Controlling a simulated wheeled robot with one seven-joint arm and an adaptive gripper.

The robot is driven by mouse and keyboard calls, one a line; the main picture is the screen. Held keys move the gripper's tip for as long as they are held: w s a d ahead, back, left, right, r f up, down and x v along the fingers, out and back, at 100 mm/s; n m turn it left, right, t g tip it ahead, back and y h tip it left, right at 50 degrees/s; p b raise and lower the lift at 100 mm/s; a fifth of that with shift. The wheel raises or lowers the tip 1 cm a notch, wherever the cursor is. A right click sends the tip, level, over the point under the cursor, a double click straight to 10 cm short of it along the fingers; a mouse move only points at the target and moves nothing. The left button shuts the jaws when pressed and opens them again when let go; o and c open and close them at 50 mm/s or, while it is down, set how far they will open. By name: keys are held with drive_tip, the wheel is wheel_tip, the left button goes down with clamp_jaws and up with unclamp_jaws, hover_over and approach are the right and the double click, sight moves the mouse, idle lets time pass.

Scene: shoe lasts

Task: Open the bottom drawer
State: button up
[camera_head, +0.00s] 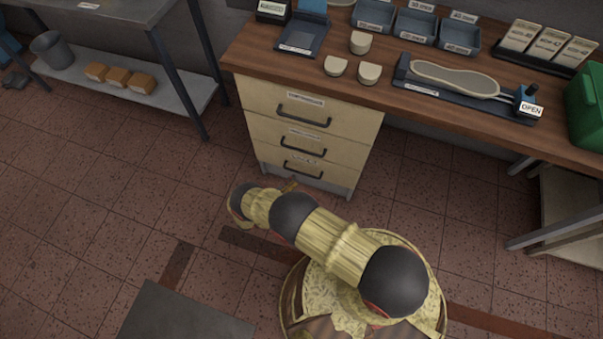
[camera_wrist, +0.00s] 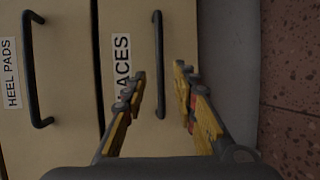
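The bottom drawer (camera_head: 325,182) is the lowest of three cream drawers under the wooden bench, and it looks shut. Its dark bar handle (camera_head: 303,172) also shows in the wrist view (camera_wrist: 159,60). In the wrist view the picture is turned sideways, and the drawer's label, partly hidden by a finger, reads "ACES". My gripper (camera_wrist: 160,74) is open, its two yellow and dark fingers on either side of the handle in the picture. Whether the fingertips reach around the bar or stop short of it I cannot tell. In the head view my arm mostly hides the gripper.
The middle drawer, labelled "HEEL PADS" (camera_wrist: 12,75), and the top drawer (camera_head: 285,95) are shut. The bench top (camera_head: 300,62) holds trays, pads and a shoe-shaped fixture. A metal shelf (camera_head: 185,92) stands to the left.

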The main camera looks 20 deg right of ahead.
sight(302, 173)
drive_tip(key=b+x, duration=0.2)
drive_tip(key=x, duration=0.5)
drive_tip(key=shift+w+d+f, duration=0.15)
drive_tip(key=shift+d, duration=0.15)
drive_tip(key=c, duration=0.3)
drive_tip(key=c, duration=0.4)
clamp_jaws()
